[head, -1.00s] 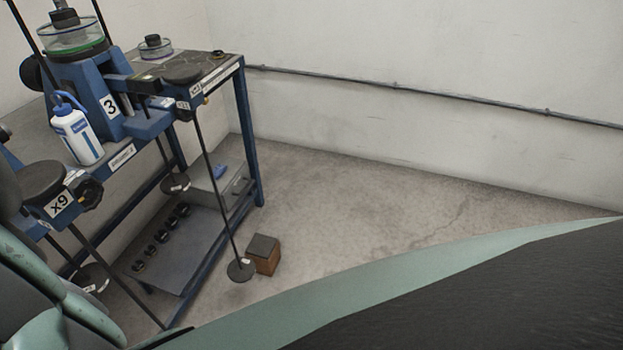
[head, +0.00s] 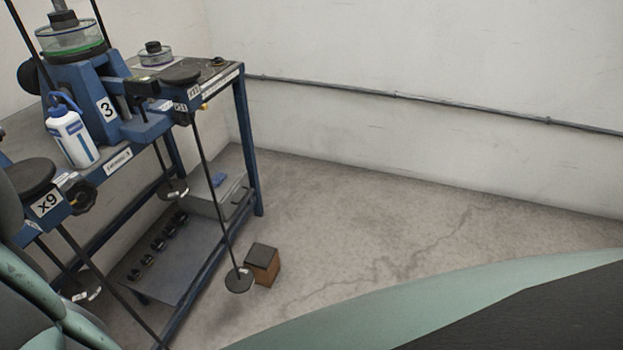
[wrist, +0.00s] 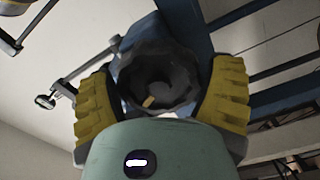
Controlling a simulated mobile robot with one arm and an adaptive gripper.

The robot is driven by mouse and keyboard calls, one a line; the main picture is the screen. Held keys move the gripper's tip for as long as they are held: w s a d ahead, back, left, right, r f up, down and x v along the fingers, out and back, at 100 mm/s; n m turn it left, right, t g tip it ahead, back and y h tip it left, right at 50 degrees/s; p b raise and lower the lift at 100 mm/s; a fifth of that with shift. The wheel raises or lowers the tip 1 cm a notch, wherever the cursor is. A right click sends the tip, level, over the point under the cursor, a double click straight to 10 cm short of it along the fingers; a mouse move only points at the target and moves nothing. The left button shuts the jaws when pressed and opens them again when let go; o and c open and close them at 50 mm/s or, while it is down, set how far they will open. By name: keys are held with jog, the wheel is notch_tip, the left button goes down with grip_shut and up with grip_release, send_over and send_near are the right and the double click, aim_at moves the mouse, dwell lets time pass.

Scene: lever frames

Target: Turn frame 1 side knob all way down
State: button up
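A dark, fluted round knob (wrist: 158,80) with a small yellowish mark on its face fills the middle of the wrist view, in front of blue metal. My gripper (wrist: 163,95) has its two yellow ribbed fingers on either side of this knob. The fingers lie close to its rim, but I cannot tell whether both press on it. No frame number shows in the wrist view. In the head view a blue lever frame (head: 86,95) carries the label 3. Frame 1 cannot be made out there, and my gripper is out of that view.
A blue bench (head: 243,120) holds the lever frames, and a white-and-blue bottle (head: 72,138) stands on it. Weight hangers dangle at its front, one (head: 239,281) near a brown block (head: 262,264) on the floor. The floor to the right is clear.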

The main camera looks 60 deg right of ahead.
jog(key=shift+o, duration=1.4)
jog(key=shift+r, duration=0.1)
jog(key=p+v, duration=0.1)
jog(key=v, duration=0.5)
